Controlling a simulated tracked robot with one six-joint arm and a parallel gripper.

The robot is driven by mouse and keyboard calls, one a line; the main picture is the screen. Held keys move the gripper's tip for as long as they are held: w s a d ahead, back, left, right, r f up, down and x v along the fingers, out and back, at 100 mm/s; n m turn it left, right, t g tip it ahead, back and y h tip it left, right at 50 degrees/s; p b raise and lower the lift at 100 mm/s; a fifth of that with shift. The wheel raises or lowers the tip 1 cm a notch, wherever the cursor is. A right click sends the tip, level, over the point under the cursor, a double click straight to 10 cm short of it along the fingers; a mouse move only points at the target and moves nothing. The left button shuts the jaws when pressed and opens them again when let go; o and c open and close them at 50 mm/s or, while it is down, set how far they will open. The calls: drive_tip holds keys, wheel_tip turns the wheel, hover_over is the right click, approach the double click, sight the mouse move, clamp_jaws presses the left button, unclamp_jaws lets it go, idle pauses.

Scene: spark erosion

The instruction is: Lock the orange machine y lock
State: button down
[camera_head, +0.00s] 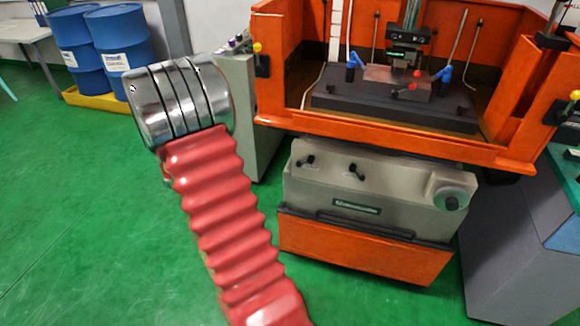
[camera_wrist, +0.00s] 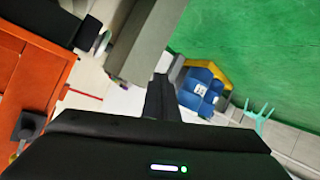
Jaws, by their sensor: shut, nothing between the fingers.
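The orange machine (camera_head: 390,152) stands at the right of the head view, with an open-topped orange tank. On its grey front panel (camera_head: 320,190) are two small black lever handles, a left one (camera_head: 307,161) and a right one (camera_head: 355,171). A round handwheel (camera_head: 452,196) is at the panel's right end. I cannot tell which handle is the y lock. My gripper (camera_wrist: 162,80) shows in the wrist view as dark fingers, shut and empty, apart from the machine. In the head view it is hidden behind my arm's metal rings. Part of the orange machine (camera_wrist: 25,75) shows at the wrist view's left.
A grey cabinet (camera_head: 262,125) adjoins the machine's left side. Another grey machine (camera_head: 520,240) is at right. Green floor (camera_head: 80,200) at left is clear.

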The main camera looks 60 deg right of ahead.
drive_tip(key=s+d+f+m+g+h, duration=0.1)
drive_tip(key=s+d+f+g+h, duration=0.1)
drive_tip(key=s+d+f+g, duration=0.2)
drive_tip(key=s+d+f+m+g+h, duration=0.1)
drive_tip(key=s+d+f+g+h, duration=0.1)
drive_tip(key=s+d+f, duration=0.7)
drive_tip(key=s+g, duration=0.1)
drive_tip(key=s, duration=0.3)
drive_tip(key=shift+s+d+g+h, duration=0.3)
drive_tip(key=shift+g, duration=0.1)
drive_tip(key=shift+d+f, duration=0.1)
approach(305, 162)
drive_tip(key=w+d, duration=0.4)
drive_tip(key=w, duration=0.1)
drive_tip(key=shift+s+d+f, duration=0.4)
drive_tip(key=shift+f, duration=0.2)
drive_tip(key=shift+s+d+f, duration=0.4)
drive_tip(key=shift+f, duration=0.2)
